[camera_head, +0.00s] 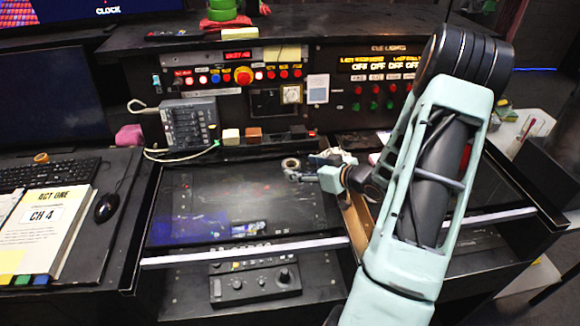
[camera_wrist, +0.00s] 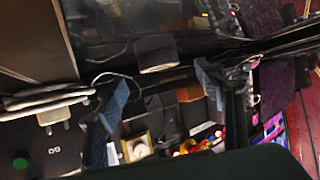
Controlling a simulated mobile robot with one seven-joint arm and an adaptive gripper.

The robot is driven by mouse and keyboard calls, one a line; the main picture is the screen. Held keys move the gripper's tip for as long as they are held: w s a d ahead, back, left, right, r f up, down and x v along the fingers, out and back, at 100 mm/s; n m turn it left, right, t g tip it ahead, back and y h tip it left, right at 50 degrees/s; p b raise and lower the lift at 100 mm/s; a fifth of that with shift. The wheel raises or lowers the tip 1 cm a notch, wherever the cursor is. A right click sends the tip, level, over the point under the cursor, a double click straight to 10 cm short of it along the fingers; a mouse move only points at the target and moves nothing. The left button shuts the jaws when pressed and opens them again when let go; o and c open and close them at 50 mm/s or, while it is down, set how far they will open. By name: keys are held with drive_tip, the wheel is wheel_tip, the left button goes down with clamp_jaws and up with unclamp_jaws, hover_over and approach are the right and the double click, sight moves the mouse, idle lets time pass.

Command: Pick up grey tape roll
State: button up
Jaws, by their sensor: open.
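The grey tape roll (camera_head: 291,163) stands at the back edge of the dark sloped screen in the head view, just left of my gripper's fingers. In the wrist view the grey tape roll (camera_wrist: 155,52) shows as a short dark grey cylinder, beyond the fingertips and roughly centred between them. My gripper (camera_head: 310,169) is open. In the wrist view, the two blue-grey fingers of my gripper (camera_wrist: 160,84) are spread wide with nothing between them. The roll appears apart from both fingers.
Behind the roll stands a panel with buttons (camera_head: 240,75). A small red-brown block (camera_head: 253,135) and a whitish block (camera_head: 231,137) sit left of the roll. A grey keypad box (camera_head: 188,124) with a cable is further left. The dark screen (camera_head: 230,205) in front is mostly clear.

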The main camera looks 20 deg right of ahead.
sight(288, 164)
drive_tip(key=x, duration=0.4)
drive_tip(key=shift+w+f, duration=0.25)
drive_tip(key=shift+w, duration=0.1)
drive_tip(key=shift+s+r, duration=0.1)
drive_tip(key=shift+c, duration=0.3)
drive_tip(key=c, duration=1)
